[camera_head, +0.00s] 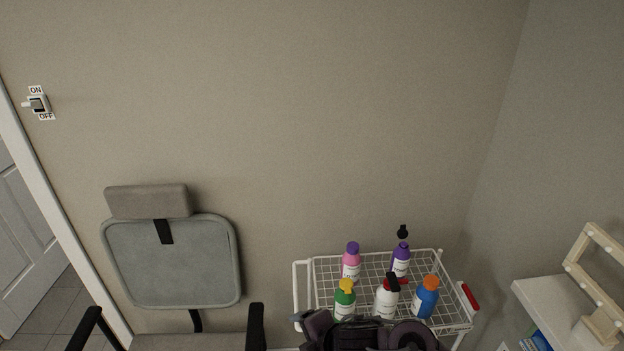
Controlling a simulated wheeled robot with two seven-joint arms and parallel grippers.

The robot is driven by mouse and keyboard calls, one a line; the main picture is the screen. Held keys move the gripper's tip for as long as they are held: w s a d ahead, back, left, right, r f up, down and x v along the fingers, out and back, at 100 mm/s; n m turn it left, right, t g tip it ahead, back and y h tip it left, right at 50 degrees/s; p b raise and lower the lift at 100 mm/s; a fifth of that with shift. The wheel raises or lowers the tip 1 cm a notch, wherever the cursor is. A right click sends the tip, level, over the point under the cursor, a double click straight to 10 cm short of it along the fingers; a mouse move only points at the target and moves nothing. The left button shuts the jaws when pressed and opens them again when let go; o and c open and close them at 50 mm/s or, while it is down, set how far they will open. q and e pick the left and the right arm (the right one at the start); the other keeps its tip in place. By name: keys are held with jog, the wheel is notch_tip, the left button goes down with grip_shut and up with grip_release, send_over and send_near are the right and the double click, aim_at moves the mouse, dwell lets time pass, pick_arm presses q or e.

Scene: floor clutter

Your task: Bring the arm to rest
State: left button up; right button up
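Dark rounded parts, seemingly of my own arm, show at the bottom centre of the head view, in front of the near edge of a white wire cart (297,300). I cannot tell which arm they belong to. No gripper fingers can be made out, and neither gripper shows clearly. The rest of both arms is out of the picture. The dark parts hide some of the cart's near rim; whether they touch it I cannot tell.
The cart holds several bottles, including a pink one (351,264), a green one (344,303) and a blue one (426,302). A grey chair (172,262) stands left. A white shelf (548,300) with a wooden frame (585,245) is right. A switch (38,104) is on the wall.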

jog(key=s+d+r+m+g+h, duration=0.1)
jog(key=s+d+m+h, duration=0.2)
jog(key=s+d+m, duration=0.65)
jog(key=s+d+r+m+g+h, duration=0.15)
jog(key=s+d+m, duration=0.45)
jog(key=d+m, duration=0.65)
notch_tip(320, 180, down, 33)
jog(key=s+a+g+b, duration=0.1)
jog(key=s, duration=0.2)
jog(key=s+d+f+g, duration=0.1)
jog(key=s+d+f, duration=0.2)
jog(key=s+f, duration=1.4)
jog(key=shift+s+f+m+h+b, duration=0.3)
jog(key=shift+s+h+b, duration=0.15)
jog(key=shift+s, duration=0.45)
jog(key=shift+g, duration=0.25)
